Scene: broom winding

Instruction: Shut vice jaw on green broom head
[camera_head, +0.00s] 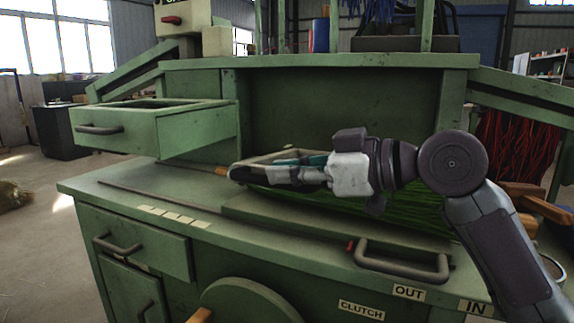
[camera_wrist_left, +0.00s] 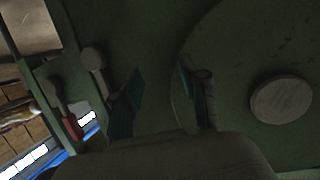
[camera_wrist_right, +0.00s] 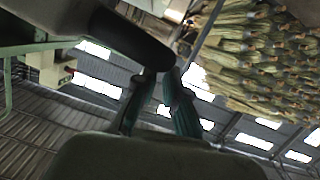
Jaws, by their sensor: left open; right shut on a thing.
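The green broom head (camera_head: 405,212) lies on the bench top, its bristles showing below and behind my right arm. My right gripper (camera_head: 300,165) reaches in from the right above the bench. It is shut on a dark rounded bar (camera_wrist_right: 130,35), which looks like the vice jaw's handle. In the right wrist view its teal fingers (camera_wrist_right: 160,78) meet at this bar. The rest of the jaw is largely hidden by the gripper and arm. A brown wooden tip (camera_head: 220,171) shows just left of it. My left gripper (camera_wrist_left: 160,88) is open and empty, before a green panel; the head view does not show it.
An open green drawer (camera_head: 150,130) juts out at left. A grey handle (camera_head: 405,262) with a red end lies along the front edge. A green wheel (camera_head: 250,300) is below. In the left wrist view, levers (camera_wrist_left: 93,60) and a round grey knob (camera_wrist_left: 282,100) are close.

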